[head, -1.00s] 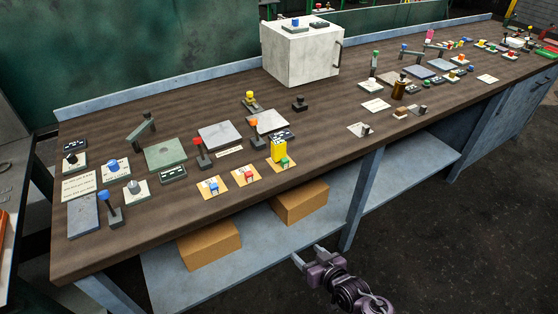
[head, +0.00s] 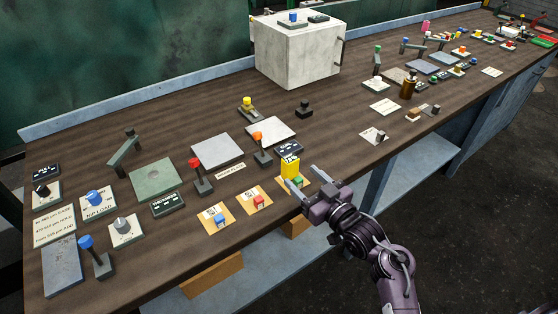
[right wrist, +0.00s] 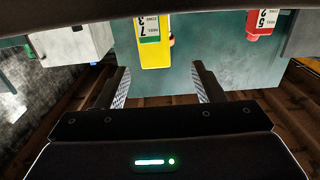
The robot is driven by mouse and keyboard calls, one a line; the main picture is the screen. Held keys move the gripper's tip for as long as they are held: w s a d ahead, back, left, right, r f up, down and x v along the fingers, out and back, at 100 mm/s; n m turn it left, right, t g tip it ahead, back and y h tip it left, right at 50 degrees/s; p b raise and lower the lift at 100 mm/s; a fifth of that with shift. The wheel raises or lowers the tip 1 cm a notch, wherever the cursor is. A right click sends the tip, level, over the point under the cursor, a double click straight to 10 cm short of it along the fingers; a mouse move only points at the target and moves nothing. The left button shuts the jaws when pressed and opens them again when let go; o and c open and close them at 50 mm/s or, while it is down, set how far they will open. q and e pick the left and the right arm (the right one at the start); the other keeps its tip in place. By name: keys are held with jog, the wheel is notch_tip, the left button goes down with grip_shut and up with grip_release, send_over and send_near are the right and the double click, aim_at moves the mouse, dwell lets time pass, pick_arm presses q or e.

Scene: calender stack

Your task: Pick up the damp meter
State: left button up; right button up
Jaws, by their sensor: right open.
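A yellow upright block (head: 290,166), which I take for the damp meter, stands near the front edge of the bench in the head view. A dark display shows just behind it. My right gripper (head: 301,174) is open, its fingertips close in front of the yellow block and over the green-cube card. In the right wrist view a yellow body with a white label (right wrist: 154,45) lies beyond the open fingers (right wrist: 162,84), slightly left of centre. Nothing is between the fingers. My left gripper is not in view.
Cards with a red cube (head: 257,202) and a blue cube (head: 218,218) lie just left of the gripper. A red-knobbed lever (head: 196,175) and an orange-knobbed lever (head: 260,148) stand behind. A white cabinet (head: 290,52) stands at the back.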

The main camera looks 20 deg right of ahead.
aim_at(294, 164)
jog(key=shift+w+a, duration=0.15)
jog(key=shift+w, duration=0.3)
jog(key=shift+w+a+r, duration=0.15)
jog(key=shift+w, duration=0.2)
jog(key=shift+w+a+r+p, duration=0.15)
jog(key=shift+w+r+p, duration=0.1)
jog(key=shift+w+p, duration=0.4)
jog(key=x, duration=0.3)
jog(key=shift+w+p, duration=0.35)
jog(key=shift+w, duration=0.1)
jog(key=shift+w+f, duration=0.1)
jog(key=shift+w, duration=0.15)
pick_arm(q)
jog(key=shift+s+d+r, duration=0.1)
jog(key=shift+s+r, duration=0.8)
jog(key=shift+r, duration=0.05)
pick_arm(e)
jog(key=c, duration=1.3)
